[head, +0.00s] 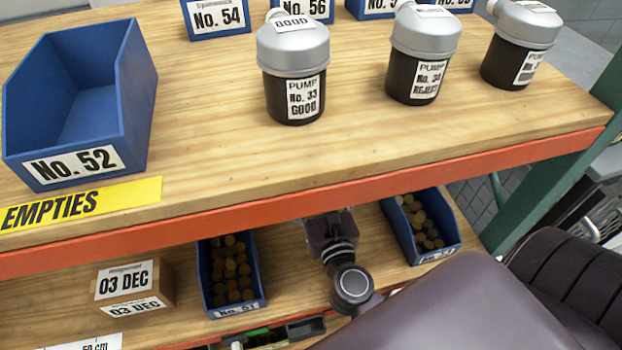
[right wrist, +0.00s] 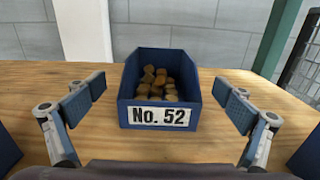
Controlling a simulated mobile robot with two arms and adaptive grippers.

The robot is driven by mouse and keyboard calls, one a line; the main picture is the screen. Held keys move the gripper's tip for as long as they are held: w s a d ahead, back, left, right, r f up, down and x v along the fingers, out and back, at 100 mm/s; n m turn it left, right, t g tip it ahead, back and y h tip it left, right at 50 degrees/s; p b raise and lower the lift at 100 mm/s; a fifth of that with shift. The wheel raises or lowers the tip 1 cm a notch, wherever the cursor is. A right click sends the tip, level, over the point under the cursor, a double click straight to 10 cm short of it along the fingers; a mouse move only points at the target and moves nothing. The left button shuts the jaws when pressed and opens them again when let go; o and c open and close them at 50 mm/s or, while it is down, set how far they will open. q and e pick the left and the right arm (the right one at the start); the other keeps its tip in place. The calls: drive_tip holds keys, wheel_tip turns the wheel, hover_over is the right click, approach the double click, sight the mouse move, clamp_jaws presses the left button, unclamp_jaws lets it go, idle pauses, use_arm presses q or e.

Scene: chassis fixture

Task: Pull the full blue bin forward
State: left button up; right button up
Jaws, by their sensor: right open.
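A blue bin labelled No. 52 (right wrist: 192,112), filled with brown pieces (right wrist: 157,84), stands straight ahead in the right wrist view on the wooden shelf. My right gripper (right wrist: 160,92) is open, with its two fingers apart on either side of the bin's front and clear of it. In the head view my right gripper (head: 330,228) reaches under the upper shelf's orange edge, which hides this bin there. An empty blue bin (head: 139,90), also labelled No. 52, stands on the upper shelf at left. My left gripper is not in view.
Filled blue bins stand left (head: 262,299) and right (head: 400,239) of my right gripper on the lower shelf. A cardboard box (head: 166,284) is further left. The orange beam (head: 400,176) runs above. Several pumps (head: 293,60) stand on the upper shelf. A green post (head: 555,175) is at right.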

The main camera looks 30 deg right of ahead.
drive_tip(key=shift+w+d+f, duration=0.15)
drive_tip(key=shift+w+f, duration=0.15)
drive_tip(key=shift+f, duration=0.05)
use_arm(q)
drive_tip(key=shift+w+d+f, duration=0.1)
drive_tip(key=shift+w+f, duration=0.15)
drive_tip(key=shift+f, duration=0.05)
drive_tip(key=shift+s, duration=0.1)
use_arm(e)
drive_tip(key=shift+s+r, duration=0.15)
drive_tip(key=shift+s, duration=0.05)
drive_tip(key=shift+w, duration=0.2)
drive_tip(key=p+x, duration=0.2)
drive_tip(key=x, duration=0.4)
drive_tip(key=shift+w, duration=0.35)
drive_tip(key=shift+w+d, duration=0.15)
drive_tip(key=shift+w, duration=0.25)
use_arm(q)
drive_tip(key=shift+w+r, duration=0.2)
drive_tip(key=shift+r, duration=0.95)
